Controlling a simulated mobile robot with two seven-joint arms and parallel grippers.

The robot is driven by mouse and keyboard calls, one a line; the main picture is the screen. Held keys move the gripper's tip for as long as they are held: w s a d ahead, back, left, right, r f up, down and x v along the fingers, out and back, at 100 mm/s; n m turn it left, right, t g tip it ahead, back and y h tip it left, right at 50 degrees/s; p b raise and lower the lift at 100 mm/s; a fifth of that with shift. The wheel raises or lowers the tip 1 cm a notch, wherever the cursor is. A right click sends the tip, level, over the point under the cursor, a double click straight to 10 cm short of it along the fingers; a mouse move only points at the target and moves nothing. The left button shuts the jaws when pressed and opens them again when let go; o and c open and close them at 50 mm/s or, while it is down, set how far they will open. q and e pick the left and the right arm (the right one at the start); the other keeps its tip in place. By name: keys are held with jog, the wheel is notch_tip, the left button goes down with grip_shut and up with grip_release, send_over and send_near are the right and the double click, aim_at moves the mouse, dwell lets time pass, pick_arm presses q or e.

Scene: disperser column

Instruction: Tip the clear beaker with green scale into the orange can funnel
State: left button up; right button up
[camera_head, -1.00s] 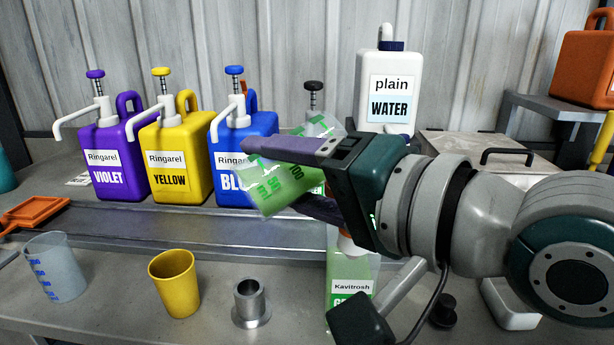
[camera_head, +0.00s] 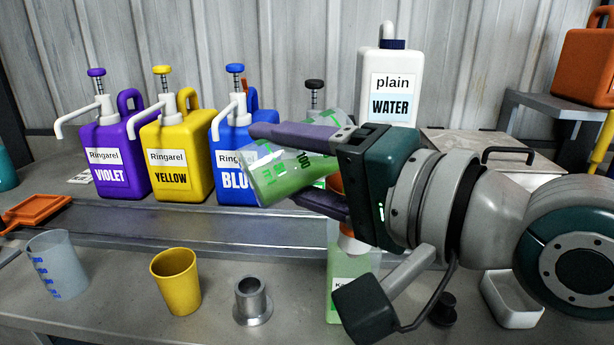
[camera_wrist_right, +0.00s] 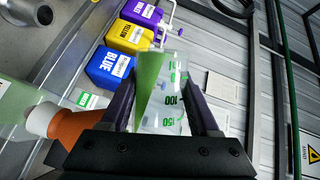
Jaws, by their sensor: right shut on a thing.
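The clear beaker with green scale (camera_head: 285,178) is held between the fingers of my right gripper (camera_head: 278,163), which is shut on it. It lies strongly tilted, base to the left, mouth toward the right, with green liquid along its lower side. The beaker also shows in the right wrist view (camera_wrist_right: 163,105). The orange funnel (camera_head: 335,184) is mostly hidden behind my gripper; the wrist view shows the funnel (camera_wrist_right: 68,127) left of the beaker, on the white neck of the pale green can (camera_head: 345,262). I cannot tell whether liquid is flowing. My left gripper is not in view.
Violet (camera_head: 112,150), yellow (camera_head: 178,150) and blue (camera_head: 232,135) pump canisters stand behind, with a white water canister (camera_head: 392,85). In front are a blue-scale beaker (camera_head: 57,265), a yellow cup (camera_head: 175,282) and a metal flanged piece (camera_head: 252,302).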

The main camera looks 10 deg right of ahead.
aim_at(316, 122)
jog(key=shift+w+d+r+m, duration=0.1)
jog(key=shift+d+r+m, duration=0.3)
jog(key=shift+m, duration=0.1)
dwell(0.3)
jog(key=shift+d+r+m+t+y, duration=0.15)
jog(key=shift+r+m+t+y, duration=0.3)
jog(key=shift+m, duration=0.35)
dwell(0.3)
jog(key=shift+w+d+r+m+t+b, duration=0.1)
jog(key=shift+d+r+m+t+b, duration=0.15)
jog(key=shift+r+m+b, duration=0.35)
dwell(0.4)
jog(key=shift+w+d+r+m+t+y, duration=0.1)
jog(key=shift+d+r+m+t+y, duration=0.05)
jog(key=shift+m, duration=0.3)
jog(key=shift+d+r+m+t+y, duration=0.1)
jog(key=shift+m+t, duration=0.05)
jog(key=shift+m, duration=0.3)
jog(key=shift+d+r+m+b, duration=0.15)
jog(key=shift+r+m+b, duration=0.05)
jog(key=shift+m+b, duration=0.2)
dwell(0.3)
jog(key=shift+w+d+r+m+t+b, duration=0.1)
jog(key=shift+d+r+m+t+b, duration=0.2)
jog(key=shift+m+t, duration=0.3)
jog(key=shift+d+r+m, duration=0.15)
jog(key=shift+d+m, duration=0.05)
jog(key=shift+m, duration=0.5)
dwell(1.0)
